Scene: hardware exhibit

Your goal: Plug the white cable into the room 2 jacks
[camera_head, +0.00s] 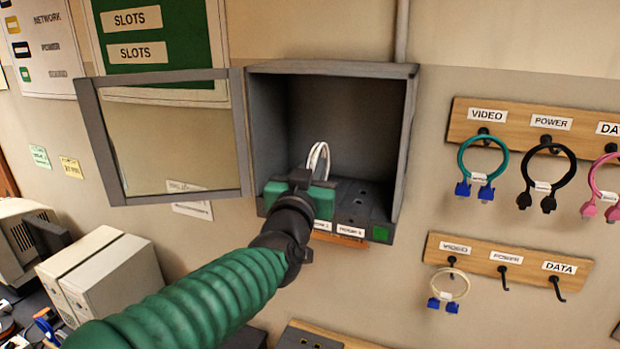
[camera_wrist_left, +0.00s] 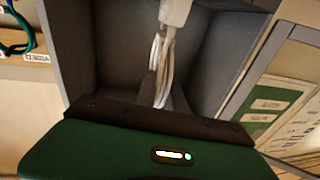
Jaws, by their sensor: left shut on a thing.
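The white cable (camera_head: 318,158) stands as a loop inside the open grey wall box (camera_head: 408,140). My left gripper (camera_head: 300,182) is at the front left of the box floor, shut on the white cable. In the left wrist view the cable's strands (camera_wrist_left: 161,62) rise from behind the gripper body to a white plug (camera_wrist_left: 176,12). A dark jack panel (camera_head: 362,195) lies on the box floor, and labels run along its front edge. The gripper hides the left part of the panel and the cable's lower end, so I cannot tell whether a plug is seated. My right gripper is not in view.
The box's framed door (camera_head: 243,140) stands open to the left. Upper (camera_head: 590,140) and lower (camera_head: 580,270) wooden racks hang at the right with coloured cables on hooks. A beige computer (camera_head: 95,275) stands at lower left. The upper box interior is free.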

